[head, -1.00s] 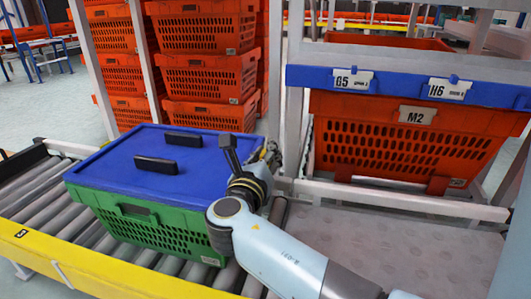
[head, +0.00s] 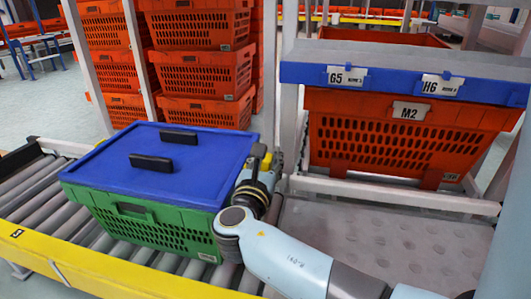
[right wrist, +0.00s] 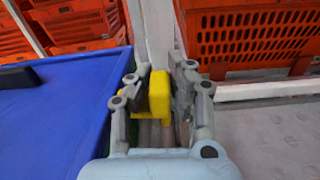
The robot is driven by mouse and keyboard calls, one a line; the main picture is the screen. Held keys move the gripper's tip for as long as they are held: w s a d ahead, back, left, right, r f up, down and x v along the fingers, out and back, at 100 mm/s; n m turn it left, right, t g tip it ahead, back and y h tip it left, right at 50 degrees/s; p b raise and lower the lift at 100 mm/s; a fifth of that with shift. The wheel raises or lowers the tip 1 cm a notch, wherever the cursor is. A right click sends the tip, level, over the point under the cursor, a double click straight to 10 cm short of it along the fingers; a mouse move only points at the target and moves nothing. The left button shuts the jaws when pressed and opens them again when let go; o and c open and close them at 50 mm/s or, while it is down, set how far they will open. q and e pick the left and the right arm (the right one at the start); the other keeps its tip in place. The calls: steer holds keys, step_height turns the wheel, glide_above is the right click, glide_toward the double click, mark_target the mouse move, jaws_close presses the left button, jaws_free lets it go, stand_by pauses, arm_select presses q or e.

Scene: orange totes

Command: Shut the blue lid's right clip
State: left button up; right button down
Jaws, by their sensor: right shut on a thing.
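The blue lid (head: 190,172) lies on the green tote (head: 150,225), with two black handles on top. The yellow right clip (head: 266,161) is at the lid's right edge, mostly hidden by my gripper in the head view. My right gripper (head: 264,165) is beside that edge. In the right wrist view the clip (right wrist: 159,93) sits between the two fingers of my right gripper (right wrist: 162,95), which is shut on it. The lid (right wrist: 62,108) is just left of the fingers. I cannot tell whether the clip is latched. My left gripper is not in view.
The green tote stands on a roller conveyor with a yellow rail (head: 120,262). Stacked orange totes (head: 204,72) stand behind. A grey platform (head: 390,235) lies clear at the right.

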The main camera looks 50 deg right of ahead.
mark_target(269, 157)
steer(key=shift+s+f+m, duration=0.1)
steer(key=shift+f+m, duration=0.2)
steer(key=shift+m, duration=0.3)
steer(key=c, duration=1.2)
jaws_free()
step_height(269, 157, up, 10)
steer(key=shift+o, duration=0.2)
